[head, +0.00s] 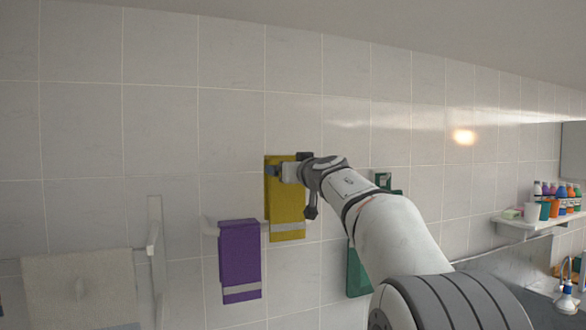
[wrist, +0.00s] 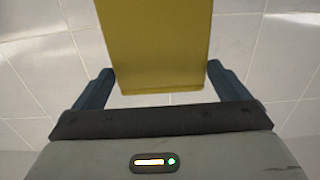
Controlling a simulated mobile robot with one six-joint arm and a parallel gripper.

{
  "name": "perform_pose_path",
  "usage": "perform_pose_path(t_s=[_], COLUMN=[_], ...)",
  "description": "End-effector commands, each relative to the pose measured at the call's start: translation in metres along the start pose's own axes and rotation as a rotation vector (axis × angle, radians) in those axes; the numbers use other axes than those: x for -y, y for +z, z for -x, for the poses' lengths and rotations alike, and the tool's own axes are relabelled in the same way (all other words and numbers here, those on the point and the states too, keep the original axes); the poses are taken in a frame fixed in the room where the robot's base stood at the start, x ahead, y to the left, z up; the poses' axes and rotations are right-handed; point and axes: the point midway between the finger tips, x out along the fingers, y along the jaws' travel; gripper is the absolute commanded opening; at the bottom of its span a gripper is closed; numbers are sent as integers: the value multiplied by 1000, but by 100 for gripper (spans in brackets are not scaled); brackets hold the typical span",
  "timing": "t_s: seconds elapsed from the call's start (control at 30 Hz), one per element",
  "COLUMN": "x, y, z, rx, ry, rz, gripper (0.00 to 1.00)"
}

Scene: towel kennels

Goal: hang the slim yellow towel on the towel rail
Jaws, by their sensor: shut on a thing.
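The slim yellow towel (head: 286,212) hangs down from my gripper (head: 284,170), with a pale stripe near its lower end. My gripper is shut on its top part. In the wrist view, the towel (wrist: 155,45) lies between the two fingers of my gripper (wrist: 160,72). The towel rail (head: 210,229) is a pale bar on the tiled wall; its left end shows, and the rest is hidden by towels and my arm. The yellow towel's top is above the rail's height, and its lower part overlaps the rail's line in the picture. I cannot tell the gap between them.
A purple towel (head: 240,262) hangs on the rail just left of the yellow one. A green towel (head: 358,275) shows partly behind my arm. A cream towel (head: 80,287) hangs at far left beside a white bracket (head: 155,245). A shelf (head: 532,222) with bottles is at right.

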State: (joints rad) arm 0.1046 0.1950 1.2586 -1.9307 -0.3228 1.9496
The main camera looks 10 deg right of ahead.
Motion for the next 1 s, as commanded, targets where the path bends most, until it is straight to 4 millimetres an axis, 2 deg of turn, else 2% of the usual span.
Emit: perform_pose_path(t_s=[0.1,1.0], x=[0,1], y=[13,85], z=[0,0], rx=[0,0], ry=[0,-2], rz=[0,0], gripper=[48,48])
